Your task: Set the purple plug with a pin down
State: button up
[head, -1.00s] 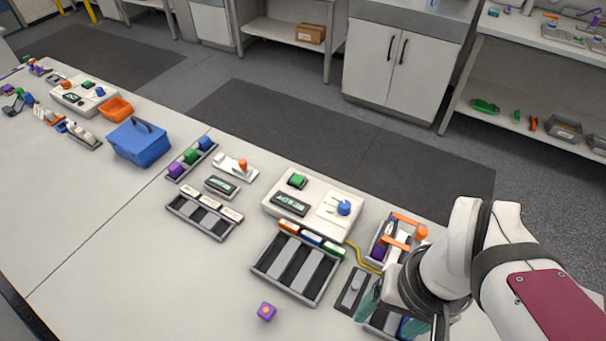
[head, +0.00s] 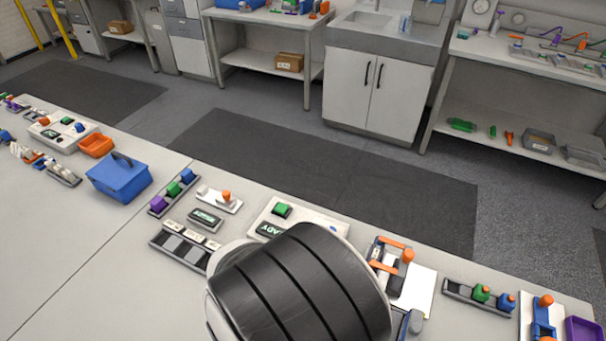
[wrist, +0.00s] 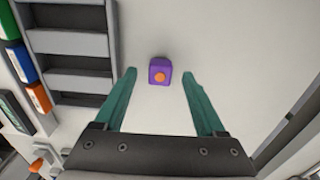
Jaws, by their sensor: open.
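The purple plug (wrist: 159,66), a small block with a round orange spot on its face, rests on the bare table top in the wrist view. My gripper (wrist: 158,76) is open, with its two green fingers on either side of the plug. A gap shows between the plug and each finger. I cannot tell how high the fingertips are above the table. In the head view my arm hides the plug and the gripper.
A tray with several dark slots (wrist: 70,42) lies left of my gripper in the wrist view. In the head view a rack of coloured plugs (head: 174,190), a blue box (head: 119,178) and an orange-clamped fixture (head: 391,256) stand on the table. Bare table surrounds the plug.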

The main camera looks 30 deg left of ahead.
notch_tip(320, 180, down, 2)
jog(key=shift+f, duration=0.2)
grip_shut()
dwell(0.4)
